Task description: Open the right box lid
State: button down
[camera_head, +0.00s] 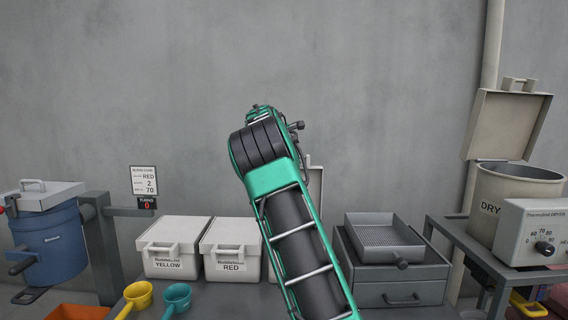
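Three white boxes stand in a row on the bench. The left box (172,262) is labelled YELLOW and the middle box (231,265) is labelled RED; both lids are down. The right box (273,272) is mostly hidden behind my green and black arm, with only a sliver showing. A pale upright panel (316,185) with a small handle-like top shows just right of my arm, above that box; it looks like its lid standing raised, but its lower part is hidden. My gripper cannot be made out; my arm covers that area.
A grey drawer unit (395,293) with a mesh tray (384,237) stands right of my arm. A yellow scoop (137,294) and teal scoop (177,295) lie in front of the boxes. A DRY bin (490,207) with raised lid and a control box (535,230) are far right.

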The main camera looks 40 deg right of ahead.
jog(key=shift+d, duration=0.55)
jog(key=c, duration=1.8)
grip_release()
jog(key=shift+w+a, duration=0.1)
jog(key=shift+a, duration=0.1)
jog(key=shift+a, duration=0.2)
jog(key=v, duration=1)
jog(key=shift+r, duration=0.2)
